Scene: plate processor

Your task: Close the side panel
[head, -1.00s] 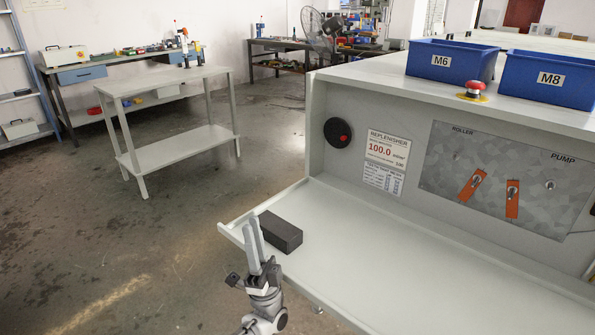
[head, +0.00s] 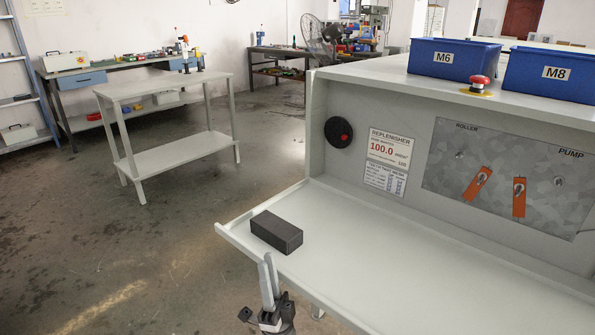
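The side panel (head: 385,283) of the plate processor is folded down and lies flat like a shelf, with a raised lip along its outer edges. The opening above it is exposed, with the control plate (head: 505,180) and a black round knob (head: 338,131) in view. My gripper (head: 267,277) is at the bottom centre, beside the panel's outer left edge. Its fingers point up and appear close together. Whether they are fully shut or touch the panel edge is unclear. I see nothing held.
A dark block (head: 276,232) lies on the panel near its far left corner. Blue bins M6 (head: 450,62) and M8 (head: 551,74) and a red emergency button (head: 479,83) are on top of the machine. A grey table (head: 170,150) stands left, with open floor between.

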